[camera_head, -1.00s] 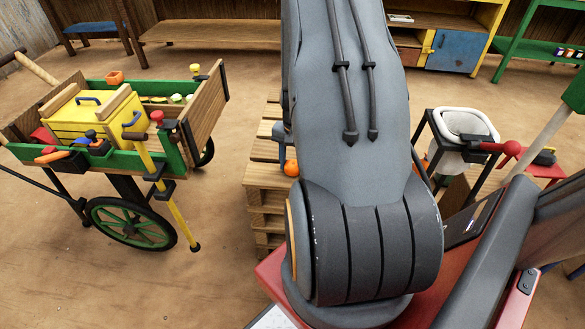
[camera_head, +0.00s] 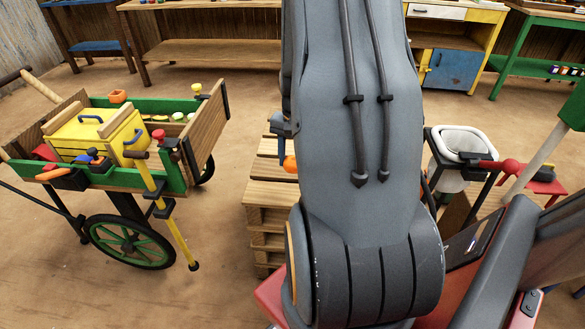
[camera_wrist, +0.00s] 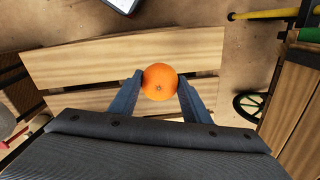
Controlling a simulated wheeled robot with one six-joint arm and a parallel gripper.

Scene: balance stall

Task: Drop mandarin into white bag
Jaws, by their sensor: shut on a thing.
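The mandarin (camera_wrist: 159,82) is a round orange fruit, seen in the wrist view between the two blue fingers of my gripper (camera_wrist: 159,88). The fingers touch it on both sides and are shut on it. In the head view the mandarin (camera_head: 290,164) shows partly beside my arm, just above the wooden pallet stack (camera_head: 266,190). My gripper (camera_head: 283,140) is mostly hidden by my arm there. The white bag (camera_head: 452,180) hangs in a dark frame to the right of my arm, with a pale rim around its opening.
A green and yellow cart (camera_head: 120,145) loaded with tools stands at left. A red stool (camera_head: 545,186) stands right of the bag. Benches and a blue-door cabinet (camera_head: 452,69) line the back. Floor between cart and pallets is clear.

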